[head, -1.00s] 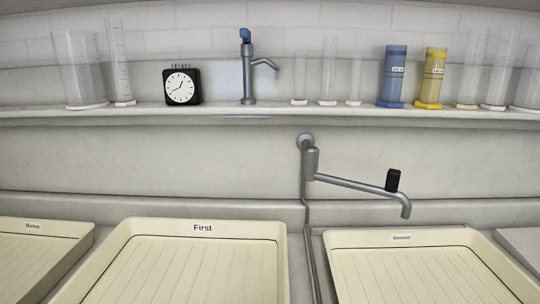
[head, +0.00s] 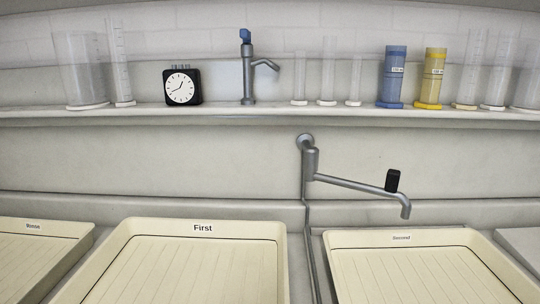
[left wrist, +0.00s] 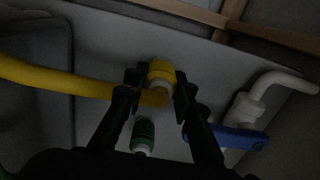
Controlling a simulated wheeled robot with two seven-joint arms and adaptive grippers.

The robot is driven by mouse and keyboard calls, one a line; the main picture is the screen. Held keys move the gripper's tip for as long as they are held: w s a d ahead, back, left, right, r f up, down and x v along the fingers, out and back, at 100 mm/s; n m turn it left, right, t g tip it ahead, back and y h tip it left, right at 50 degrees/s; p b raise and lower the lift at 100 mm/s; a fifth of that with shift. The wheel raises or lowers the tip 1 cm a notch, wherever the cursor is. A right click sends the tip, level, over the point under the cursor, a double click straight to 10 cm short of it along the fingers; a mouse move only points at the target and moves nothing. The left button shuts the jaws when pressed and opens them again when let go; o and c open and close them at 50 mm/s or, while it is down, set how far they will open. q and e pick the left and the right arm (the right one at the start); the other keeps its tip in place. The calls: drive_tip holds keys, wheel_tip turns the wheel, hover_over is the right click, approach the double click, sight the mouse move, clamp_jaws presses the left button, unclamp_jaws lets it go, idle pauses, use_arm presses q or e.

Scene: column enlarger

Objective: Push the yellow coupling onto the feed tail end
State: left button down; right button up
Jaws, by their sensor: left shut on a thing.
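In the left wrist view, my left gripper (left wrist: 159,82) is shut on the yellow coupling (left wrist: 160,67), which has a pale collar below it. A thick yellow hose (left wrist: 65,85) comes in from the left and ends at the coupling, behind the left finger. Below the coupling, between the fingers, is a green ribbed fitting (left wrist: 143,132) with pale ends. It is apart from the coupling in the picture; I cannot tell whether it is the feed tail end. Neither gripper shows in the head view.
A blue lever (left wrist: 238,138) and a white bent pipe (left wrist: 252,100) stand to the right of my fingers. The wrist view is dark.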

use_arm(q)
drive_tip(key=shift+s, duration=0.15)
drive_tip(key=shift+s, duration=1.15)
drive_tip(key=shift+p, duration=0.3)
